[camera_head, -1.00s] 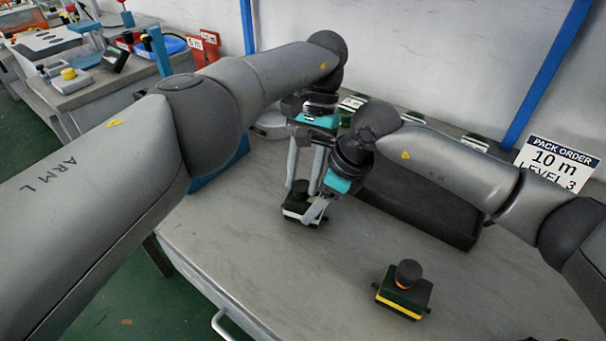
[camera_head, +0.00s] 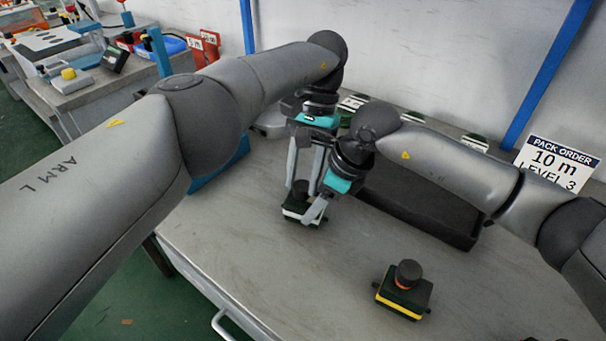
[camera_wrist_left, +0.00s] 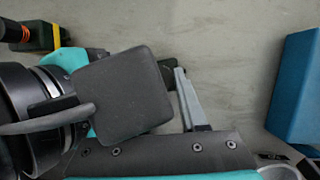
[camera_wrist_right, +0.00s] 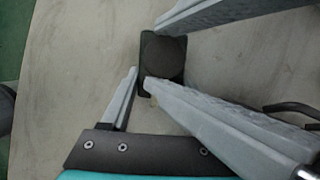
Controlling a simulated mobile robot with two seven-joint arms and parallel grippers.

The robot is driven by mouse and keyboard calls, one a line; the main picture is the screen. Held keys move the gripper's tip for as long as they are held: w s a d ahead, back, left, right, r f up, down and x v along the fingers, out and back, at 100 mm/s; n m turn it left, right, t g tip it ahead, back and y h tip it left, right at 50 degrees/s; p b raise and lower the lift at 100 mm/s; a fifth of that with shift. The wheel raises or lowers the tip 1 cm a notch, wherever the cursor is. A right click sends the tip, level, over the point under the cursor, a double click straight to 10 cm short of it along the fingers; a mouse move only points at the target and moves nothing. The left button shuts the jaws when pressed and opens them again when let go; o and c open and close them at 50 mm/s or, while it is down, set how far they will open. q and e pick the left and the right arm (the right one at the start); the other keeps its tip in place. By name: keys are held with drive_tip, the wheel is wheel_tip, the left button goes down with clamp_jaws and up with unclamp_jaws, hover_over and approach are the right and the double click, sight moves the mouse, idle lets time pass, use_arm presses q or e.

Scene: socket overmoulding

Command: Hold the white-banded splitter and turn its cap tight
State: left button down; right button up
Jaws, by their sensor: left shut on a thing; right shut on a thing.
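The white-banded splitter (camera_head: 298,217) stands upright on the bench, dark bodied with a dark round cap (camera_head: 301,186). My left gripper (camera_head: 302,188) reaches down from above, its fingers shut on the cap. My right gripper (camera_head: 314,210) comes in tilted from the right and appears shut on the splitter's body. In the right wrist view the cap (camera_wrist_right: 163,57) is seen from above, between the left gripper's two long fingers. One right finger shows beside the body; the other is hidden. In the left wrist view a dark square part blocks the splitter.
A yellow-banded splitter (camera_head: 403,293) with a dark cap and an orange ring stands at the front right; it also shows in the left wrist view (camera_wrist_left: 45,38). A black tray (camera_head: 425,212) lies behind my right gripper. The bench front is mostly clear.

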use_arm(q)
drive_tip(key=shift+w+a+r, duration=0.1)
drive_tip(key=shift+w+r, duration=0.05)
idle(0.3)
drive_tip(key=c, duration=0.9)
unclamp_jaws()
drive_tip(key=shift+o, duration=1)
